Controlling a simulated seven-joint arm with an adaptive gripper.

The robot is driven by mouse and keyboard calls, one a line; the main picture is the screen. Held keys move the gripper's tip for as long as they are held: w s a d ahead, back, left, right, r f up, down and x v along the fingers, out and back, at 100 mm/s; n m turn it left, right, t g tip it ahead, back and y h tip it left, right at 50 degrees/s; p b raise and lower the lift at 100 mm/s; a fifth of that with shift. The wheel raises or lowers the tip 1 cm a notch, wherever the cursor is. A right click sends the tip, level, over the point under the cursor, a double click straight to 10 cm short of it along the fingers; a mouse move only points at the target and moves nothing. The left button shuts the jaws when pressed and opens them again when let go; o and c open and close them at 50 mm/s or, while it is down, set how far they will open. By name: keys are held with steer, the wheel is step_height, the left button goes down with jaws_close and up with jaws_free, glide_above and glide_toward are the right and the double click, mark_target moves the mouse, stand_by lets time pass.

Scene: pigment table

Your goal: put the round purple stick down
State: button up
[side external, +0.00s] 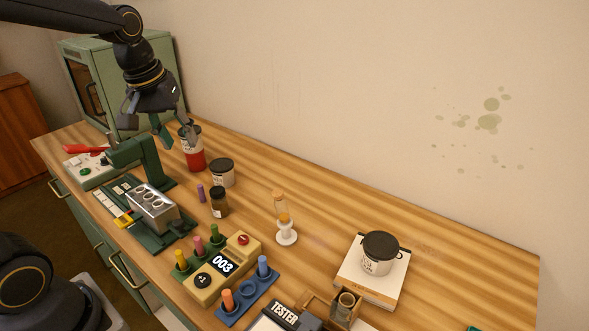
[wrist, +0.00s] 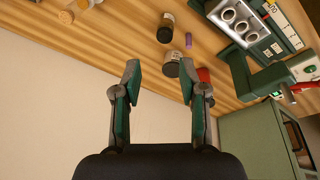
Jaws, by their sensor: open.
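The round purple stick (side external: 201,193) stands on the wooden table, left of a dark jar with a brown lower part. It also shows in the wrist view (wrist: 188,40), between the jars and the metal block with round holes. My gripper (side external: 158,135) is open and empty, raised above the back left of the table near the green cabinet. In the wrist view its two fingers (wrist: 158,80) are spread apart with nothing between them. The stick is beyond the fingertips and clear of them.
Near the stick stand the dark jar (side external: 219,202), a black-lidded tub (side external: 222,173) and a red-and-white container (side external: 192,158). A green machine (side external: 140,152) with a metal block (side external: 154,207) stands to the left. A yellow counter box (side external: 211,281) with coloured pegs is in front.

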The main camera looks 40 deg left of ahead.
steer(key=s+d+m+t, duration=0.2)
steer(key=s+d+m, duration=0.4)
steer(key=s, duration=0.6)
steer(key=shift+d+r+m+t, duration=0.2)
steer(key=shift+m+t, duration=0.1)
steer(key=shift+m, duration=0.2)
